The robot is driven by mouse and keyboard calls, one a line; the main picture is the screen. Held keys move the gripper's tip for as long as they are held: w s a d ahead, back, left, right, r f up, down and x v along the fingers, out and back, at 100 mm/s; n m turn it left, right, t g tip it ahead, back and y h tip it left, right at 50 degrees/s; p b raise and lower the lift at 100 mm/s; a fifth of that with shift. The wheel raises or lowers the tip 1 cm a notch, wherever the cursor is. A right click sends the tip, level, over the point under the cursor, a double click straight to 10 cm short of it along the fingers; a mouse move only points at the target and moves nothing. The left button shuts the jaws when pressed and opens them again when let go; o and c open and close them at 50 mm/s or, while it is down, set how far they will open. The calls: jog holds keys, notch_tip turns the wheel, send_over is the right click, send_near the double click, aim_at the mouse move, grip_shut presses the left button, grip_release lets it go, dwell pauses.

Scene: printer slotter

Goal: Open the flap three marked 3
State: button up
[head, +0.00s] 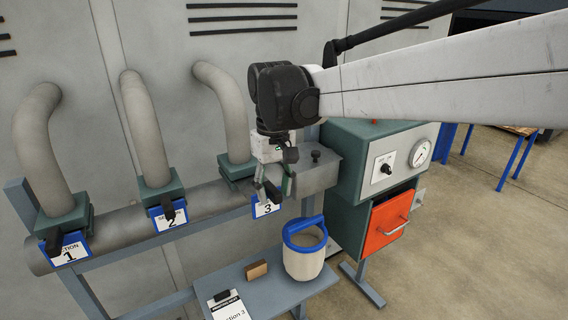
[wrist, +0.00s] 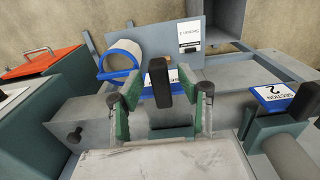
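Flap three has a white label with a blue border marked 3 (head: 266,209), below the third grey pipe in the head view. Part of it is hidden by my gripper (head: 272,187), which hangs right over it. In the wrist view, my gripper (wrist: 166,92) is open, with a green-padded finger on each side. The flap's black handle (wrist: 158,80) stands upright in the gap between the fingers, with visible room on both sides. The label behind the handle shows only in part.
Flaps marked 1 (head: 69,254) and 2 (head: 172,218) are to the left on the same grey pipe. A green machine with an orange door (head: 388,222) stands on the right. A white bucket with a blue rim (head: 303,264) and a small brown block (head: 257,270) are on the shelf below.

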notch_tip(320, 180, up, 12)
dwell(0.5)
jog(key=shift+f, duration=0.15)
jog(key=s+d+f+m+t+b, duration=0.3)
jog(key=s+d+f+b, duration=0.2)
jog(key=s+d+f, duration=0.4)
jog(key=s+d+f+m+t+b, duration=0.3)
jog(key=s+d+f+b, duration=0.3)
jog(key=s+d+f, duration=0.4)
jog(key=d+f+t, duration=0.1)
jog(key=d+f, duration=0.4)
jog(key=f, duration=0.3)
jog(key=shift+d+m, duration=0.3)
jog(key=shift+m, duration=0.1)
